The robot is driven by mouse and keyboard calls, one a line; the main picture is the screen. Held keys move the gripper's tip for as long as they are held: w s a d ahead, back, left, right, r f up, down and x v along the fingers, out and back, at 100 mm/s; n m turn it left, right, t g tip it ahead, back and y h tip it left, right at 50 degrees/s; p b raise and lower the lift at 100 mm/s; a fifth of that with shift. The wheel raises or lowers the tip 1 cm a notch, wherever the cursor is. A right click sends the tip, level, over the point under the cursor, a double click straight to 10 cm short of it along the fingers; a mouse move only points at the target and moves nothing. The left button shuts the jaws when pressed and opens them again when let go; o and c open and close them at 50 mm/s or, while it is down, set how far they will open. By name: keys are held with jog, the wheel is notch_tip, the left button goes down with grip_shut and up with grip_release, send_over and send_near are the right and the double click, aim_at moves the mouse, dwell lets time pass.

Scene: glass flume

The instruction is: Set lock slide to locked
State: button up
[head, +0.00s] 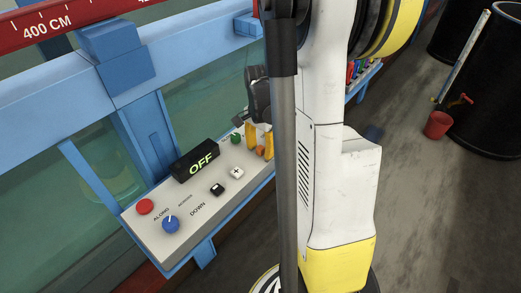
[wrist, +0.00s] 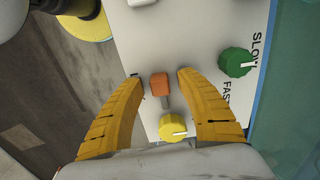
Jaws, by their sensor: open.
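A small orange slide block (wrist: 160,85), which looks like the lock slide, sits on the pale control panel (wrist: 200,30) in the wrist view. It also shows in the head view (head: 261,152), partly covered by my gripper. My gripper (wrist: 159,77) is open, with its yellow fingers on either side of the orange block. I see a gap at each finger, and no clear contact. In the head view my gripper (head: 259,146) points down at the panel's far right end. No lock label is readable, so I cannot tell the slide's setting.
A green knob (wrist: 236,62) marked SLOW and FAST and a yellow knob (wrist: 172,127) are close to the fingers. The panel also bears an OFF display (head: 196,161), a red button (head: 145,206), a blue knob (head: 170,224), and black and white buttons. Blue flume framing runs behind.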

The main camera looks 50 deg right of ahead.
grip_shut()
jog(key=shift+d, duration=0.7)
grip_release()
jog(key=shift+d, duration=0.1)
jog(key=shift+r, duration=0.1)
